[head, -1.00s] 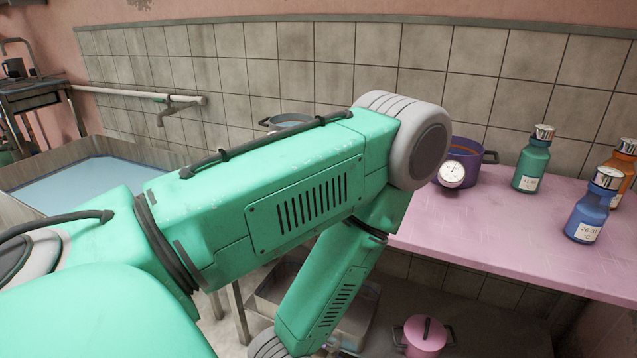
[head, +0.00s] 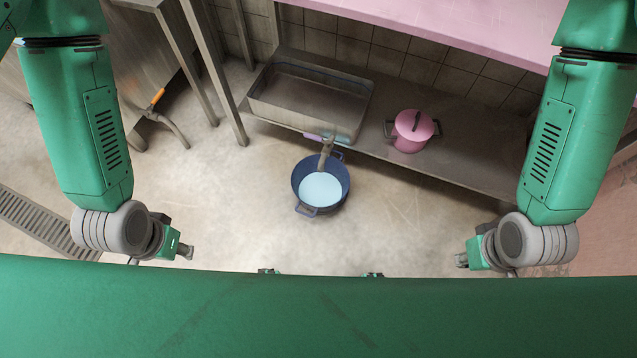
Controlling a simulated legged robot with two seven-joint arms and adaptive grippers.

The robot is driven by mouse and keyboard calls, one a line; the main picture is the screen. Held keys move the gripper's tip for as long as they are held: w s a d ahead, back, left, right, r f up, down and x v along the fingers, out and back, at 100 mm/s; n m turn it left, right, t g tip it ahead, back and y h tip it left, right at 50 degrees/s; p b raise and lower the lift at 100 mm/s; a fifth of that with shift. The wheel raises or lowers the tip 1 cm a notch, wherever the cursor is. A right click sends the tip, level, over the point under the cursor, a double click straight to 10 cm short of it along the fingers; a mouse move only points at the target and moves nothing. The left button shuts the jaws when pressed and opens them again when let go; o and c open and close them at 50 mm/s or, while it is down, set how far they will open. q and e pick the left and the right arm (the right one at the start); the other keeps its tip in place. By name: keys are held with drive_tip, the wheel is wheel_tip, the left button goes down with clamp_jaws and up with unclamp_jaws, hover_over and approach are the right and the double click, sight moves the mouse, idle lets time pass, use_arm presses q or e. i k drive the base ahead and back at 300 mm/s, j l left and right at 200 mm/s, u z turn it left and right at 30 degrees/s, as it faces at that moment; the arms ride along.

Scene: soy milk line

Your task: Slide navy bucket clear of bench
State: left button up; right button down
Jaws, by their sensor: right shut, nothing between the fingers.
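The navy bucket (head: 309,195) stands upright on the floor in the middle of the head view, with pale blue liquid inside and a handle at its front and back. Its back rim is close to the bench's lower shelf edge, under a spout (head: 326,152). The pink bench top (head: 430,22) is at the top of the view. My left gripper (head: 187,251) is low on the left, well apart from the bucket; its fingers are too small to judge. My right gripper (head: 461,259) is shut and empty, low on the right, also apart from the bucket.
A metal basin (head: 300,118) and a pink lidded pot (head: 411,132) stand on the lower shelf (head: 465,170). A metal tank with a tap (head: 165,120) is at the left. A floor drain grate (head: 35,222) lies at the lower left. The floor around the bucket's front is clear.

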sight(317, 193)
drive_tip(key=i+j, duration=0.2)
drive_tip(key=j, duration=0.15)
drive_tip(key=i+j, duration=0.2)
drive_tip(key=j, duration=0.15)
drive_tip(key=z, duration=1.7)
